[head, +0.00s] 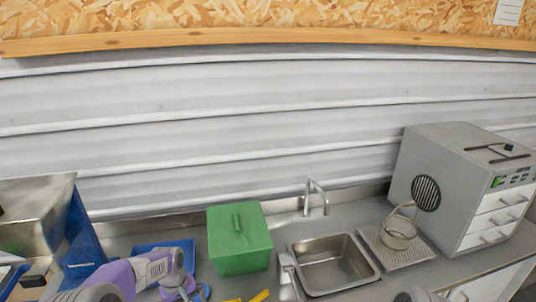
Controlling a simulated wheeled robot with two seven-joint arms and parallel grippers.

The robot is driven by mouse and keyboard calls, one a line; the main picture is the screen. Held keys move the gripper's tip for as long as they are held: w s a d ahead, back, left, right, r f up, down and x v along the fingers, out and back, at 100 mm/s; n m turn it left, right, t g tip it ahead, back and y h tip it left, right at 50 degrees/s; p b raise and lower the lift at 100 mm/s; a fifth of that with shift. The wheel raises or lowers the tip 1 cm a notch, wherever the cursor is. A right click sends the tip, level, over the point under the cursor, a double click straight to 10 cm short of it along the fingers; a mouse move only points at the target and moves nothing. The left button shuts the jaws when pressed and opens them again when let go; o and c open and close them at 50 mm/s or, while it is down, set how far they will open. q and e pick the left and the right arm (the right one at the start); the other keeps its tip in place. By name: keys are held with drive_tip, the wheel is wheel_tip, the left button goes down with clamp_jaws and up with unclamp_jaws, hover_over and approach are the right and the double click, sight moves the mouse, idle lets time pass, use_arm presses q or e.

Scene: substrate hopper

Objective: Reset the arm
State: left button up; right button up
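My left arm comes in at the bottom left, purple and grey, in front of a blue tray (147,248) on the counter. Its wrist end (177,288) is low in the head view, and its fingers cannot be made out. A small blue piece shows beside it, and I cannot tell whether it is held. Only a grey rounded part, which looks like my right arm, shows at the bottom edge right of the sink. My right gripper is out of view.
A green lidded box (239,243) stands right of the blue tray. A sink (333,266) with a faucet (316,197) is in the middle. A wire basket (398,232) and a grey machine (440,180) stand right. A metal hopper (35,205) stands left. Yellow items (260,296) lie in front.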

use_arm(q)
drive_tip(key=s+d+f+m+h, duration=0.1)
drive_tip(key=s+d+f, duration=0.45)
drive_tip(key=f, duration=0.35)
drive_tip(key=s+d+f+m+h, duration=0.2)
drive_tip(key=s+d+f, duration=0.35)
drive_tip(key=f, duration=0.25)
drive_tip(key=s+d+f, duration=0.3)
drive_tip(key=s+d, duration=0.1)
drive_tip(key=s, duration=0.7)
wheel_tip(320, 180, down, 10)
drive_tip(key=b, duration=1)
drive_tip(key=shift+a+m+h, duration=0.15)
drive_tip(key=shift+m+h, duration=0.15)
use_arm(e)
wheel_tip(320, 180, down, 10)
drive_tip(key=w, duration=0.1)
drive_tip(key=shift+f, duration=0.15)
